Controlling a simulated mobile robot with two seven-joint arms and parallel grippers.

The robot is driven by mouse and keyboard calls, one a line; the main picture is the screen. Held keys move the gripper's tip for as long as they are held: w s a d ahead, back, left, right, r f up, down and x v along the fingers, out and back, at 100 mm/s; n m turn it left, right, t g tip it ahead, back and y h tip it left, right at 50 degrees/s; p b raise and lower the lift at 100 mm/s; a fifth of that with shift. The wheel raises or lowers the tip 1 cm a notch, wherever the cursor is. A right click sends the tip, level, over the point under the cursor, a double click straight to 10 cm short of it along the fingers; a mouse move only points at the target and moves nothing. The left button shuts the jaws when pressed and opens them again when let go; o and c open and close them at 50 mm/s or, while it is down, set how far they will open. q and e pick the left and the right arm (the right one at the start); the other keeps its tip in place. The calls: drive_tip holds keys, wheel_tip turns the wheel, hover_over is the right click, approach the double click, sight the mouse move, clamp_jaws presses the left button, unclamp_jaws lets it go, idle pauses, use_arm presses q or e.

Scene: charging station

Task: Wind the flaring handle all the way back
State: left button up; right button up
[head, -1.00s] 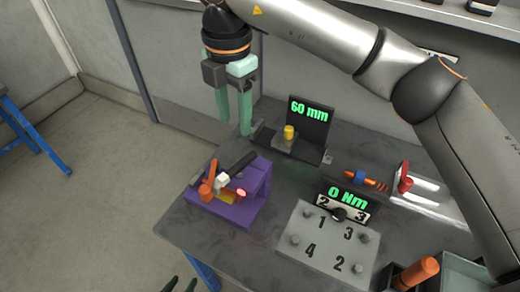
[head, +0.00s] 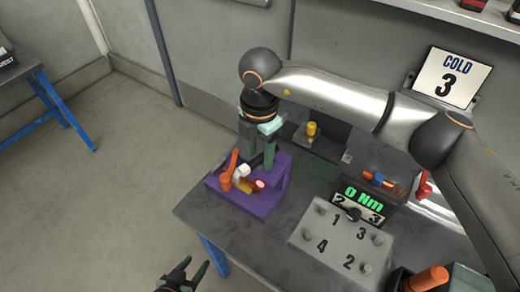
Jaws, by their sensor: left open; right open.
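The flaring tool is a purple block (head: 252,205) at the left end of the grey bench. It carries an orange handle (head: 230,168), which sticks up at its left side, with white, yellow and pink-red parts beside it. My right gripper (head: 260,163) reaches in from the right and points down over the block, just right of the orange handle. It is open, and its green fingers partly hide the block's back; whether they touch anything I cannot tell. My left gripper (head: 190,272) is open and empty at the bottom edge, below and left of the bench.
A grey plate (head: 330,245) with numbered knobs and a "0 Nm" display (head: 363,197) stands right of the block. A yellow cylinder (head: 311,129) stands behind. A dark bin with an orange-handled tool (head: 428,279) is at lower right. A "COLD 3" sign (head: 450,77) is at the back.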

clamp_jaws()
idle(0.4)
